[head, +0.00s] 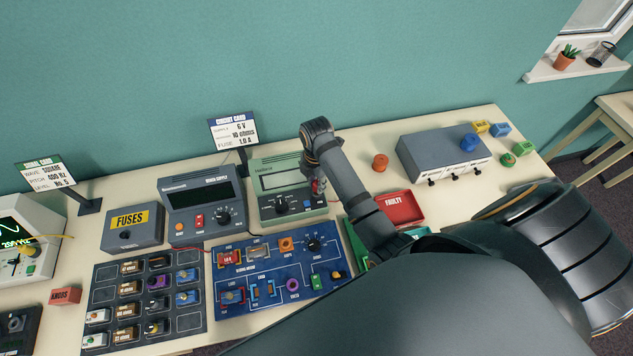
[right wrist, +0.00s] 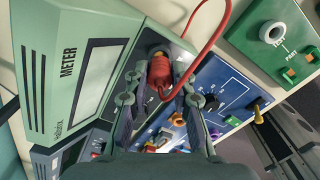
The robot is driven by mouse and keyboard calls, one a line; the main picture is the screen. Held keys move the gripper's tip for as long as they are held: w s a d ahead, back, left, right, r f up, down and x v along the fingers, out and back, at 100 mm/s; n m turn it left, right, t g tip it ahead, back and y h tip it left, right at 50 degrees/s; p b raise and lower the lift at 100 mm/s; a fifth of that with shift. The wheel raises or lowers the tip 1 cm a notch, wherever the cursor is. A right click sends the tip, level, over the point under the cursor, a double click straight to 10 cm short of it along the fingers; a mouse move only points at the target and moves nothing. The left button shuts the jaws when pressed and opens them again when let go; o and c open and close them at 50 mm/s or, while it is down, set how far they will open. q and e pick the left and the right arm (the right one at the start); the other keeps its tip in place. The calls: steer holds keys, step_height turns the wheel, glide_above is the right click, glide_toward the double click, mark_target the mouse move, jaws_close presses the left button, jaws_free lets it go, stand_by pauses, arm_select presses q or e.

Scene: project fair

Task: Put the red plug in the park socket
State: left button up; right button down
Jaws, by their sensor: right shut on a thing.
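The red plug (right wrist: 160,72) is between the fingers of my right gripper (right wrist: 158,92), which is shut on it. A bit of the red plug (head: 318,186) also shows in the head view, at the front right of the green meter (head: 302,206). The plug's far end meets the meter's face in the right wrist view; whether it is seated there, I cannot tell. A red lead (right wrist: 203,62) loops away from it. A green board (right wrist: 246,40) with a white ring and small print, apparently "TEST" and "PARK", lies to the right; which opening is the park socket is unclear. My left gripper is out of view.
A blue control panel (head: 262,303) lies in front of the meter. A red tray (head: 401,222) marked "FAULTY" and a grey box (head: 420,150) are to the right. The grey supply (head: 185,223) stands left. My right arm hides much of the green board in the head view.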

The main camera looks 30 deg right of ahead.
steer(key=shift+f, duration=0.9)
stand_by(1.1)
steer(key=c, duration=0.6)
jaws_free()
steer(key=shift+r, duration=4.05)
